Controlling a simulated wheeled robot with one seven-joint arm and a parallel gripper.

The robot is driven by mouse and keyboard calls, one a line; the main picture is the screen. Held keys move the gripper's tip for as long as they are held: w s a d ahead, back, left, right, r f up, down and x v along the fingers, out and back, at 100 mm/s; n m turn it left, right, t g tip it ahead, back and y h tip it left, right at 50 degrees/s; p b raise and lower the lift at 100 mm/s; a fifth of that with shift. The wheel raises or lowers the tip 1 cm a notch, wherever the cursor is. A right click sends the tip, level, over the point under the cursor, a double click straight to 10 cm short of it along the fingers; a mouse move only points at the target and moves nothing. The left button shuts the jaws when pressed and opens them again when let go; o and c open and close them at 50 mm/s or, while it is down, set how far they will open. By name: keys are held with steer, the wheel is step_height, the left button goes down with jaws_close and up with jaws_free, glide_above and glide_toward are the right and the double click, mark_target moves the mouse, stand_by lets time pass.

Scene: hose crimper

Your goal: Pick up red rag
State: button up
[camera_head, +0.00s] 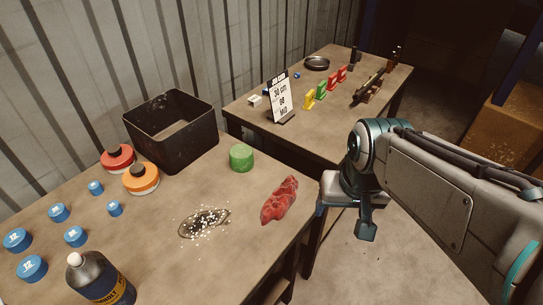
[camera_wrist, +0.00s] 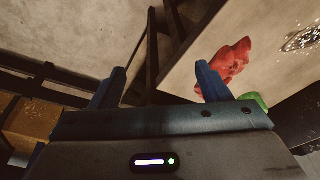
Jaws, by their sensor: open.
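The red rag (camera_head: 279,200) lies crumpled on the near table (camera_head: 150,235), close to its right edge. It also shows in the wrist view (camera_wrist: 232,62), to the right of my gripper, just past the right finger. My gripper (camera_head: 343,212) is in the air to the right of the rag, beyond the table edge, and does not touch it. In the wrist view its two blue fingers (camera_wrist: 158,85) are spread apart with nothing between them.
A green lid (camera_head: 241,157), a black bin (camera_head: 172,130) and a dark patch with white bits (camera_head: 204,222) are near the rag. Blue caps and a bottle (camera_head: 98,280) stand at left. A second table (camera_head: 318,130) holds a sign (camera_head: 281,98) and coloured pieces.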

steer(key=w+a+r+m+g+p, duration=0.1)
steer(key=w+a+r+m, duration=0.1)
steer(key=w+a+r, duration=0.25)
steer(key=m+g, duration=0.2)
steer(key=m, duration=0.2)
glide_above(282, 191)
steer(key=f, duration=0.7)
steer(key=shift+s+a+p, duration=0.1)
steer(key=shift+a+p, duration=0.2)
steer(key=shift+p, duration=0.05)
steer(key=f, duration=0.5)
steer(key=shift+d+f, duration=0.25)
steer(key=shift+f, duration=0.1)
steer(key=c, duration=1.1)
